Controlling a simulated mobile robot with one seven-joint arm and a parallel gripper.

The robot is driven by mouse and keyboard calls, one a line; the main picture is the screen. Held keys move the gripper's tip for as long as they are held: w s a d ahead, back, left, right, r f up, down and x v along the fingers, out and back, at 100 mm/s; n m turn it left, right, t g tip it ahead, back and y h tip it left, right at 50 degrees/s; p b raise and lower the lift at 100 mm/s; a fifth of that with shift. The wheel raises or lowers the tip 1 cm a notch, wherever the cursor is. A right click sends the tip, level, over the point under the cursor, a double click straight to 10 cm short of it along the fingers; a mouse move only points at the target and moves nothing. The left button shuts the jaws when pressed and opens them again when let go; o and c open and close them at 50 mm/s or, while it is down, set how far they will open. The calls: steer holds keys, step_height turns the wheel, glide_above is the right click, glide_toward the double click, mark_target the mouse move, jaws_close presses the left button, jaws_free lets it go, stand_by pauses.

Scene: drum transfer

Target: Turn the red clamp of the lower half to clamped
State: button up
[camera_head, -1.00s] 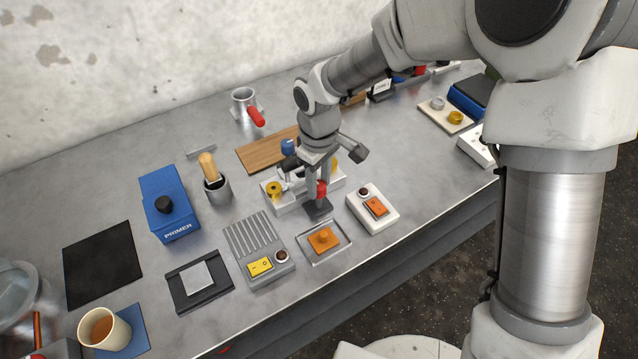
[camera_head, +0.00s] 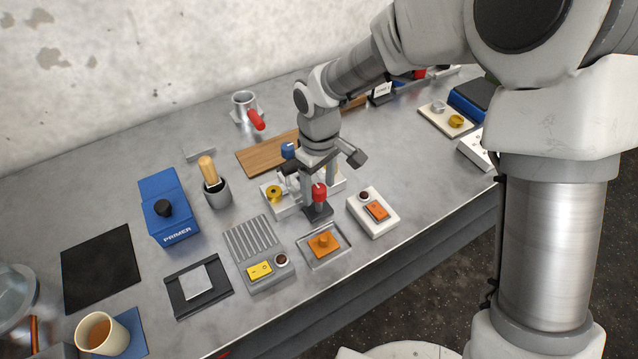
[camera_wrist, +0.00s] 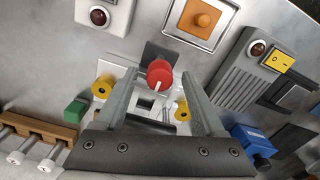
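The red clamp knob (camera_head: 319,190), with a white line on its face, stands on a dark base plate (camera_head: 318,212) at the front of a white fixture (camera_head: 285,209). It also shows in the wrist view (camera_wrist: 159,72), its white line toward the bottom of the picture. My gripper (camera_wrist: 161,76) is open, with one finger on each side of the knob and a gap on both sides. In the head view my gripper (camera_head: 319,187) points down over the fixture and hides part of it. Yellow knobs (camera_wrist: 103,88) flank the clamp. Which half this clamp belongs to I cannot tell.
In front are an orange knob on a tray (camera_head: 324,243), a white box with an orange switch (camera_head: 374,211) and a grey ribbed box with a yellow switch (camera_head: 259,253). A cup with a wooden handle (camera_head: 216,190) stands left, a wooden board (camera_head: 262,156) behind.

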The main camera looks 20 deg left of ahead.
mark_target(320, 188)
step_height(320, 188, up, 17)
steer(key=p, duration=0.1)
steer(key=shift+r, duration=0.2)
stand_by(0.4)
steer(key=shift+d, duration=0.1)
steer(key=d+r+m+t, duration=0.2)
steer(key=d+r+m, duration=0.2)
steer(key=d, duration=0.7)
steer(key=s+d+m+t, duration=0.1)
steer(key=s+d+m, duration=0.3)
steer(key=d, duration=0.5)
steer(key=s+d+r+m+t, duration=0.1)
steer(key=s+d+m+t, duration=0.1)
steer(key=s+d+m, duration=0.3)
steer(key=s+d, duration=0.3)
steer(key=d, duration=0.2)
steer(key=shift+r+t, duration=0.3)
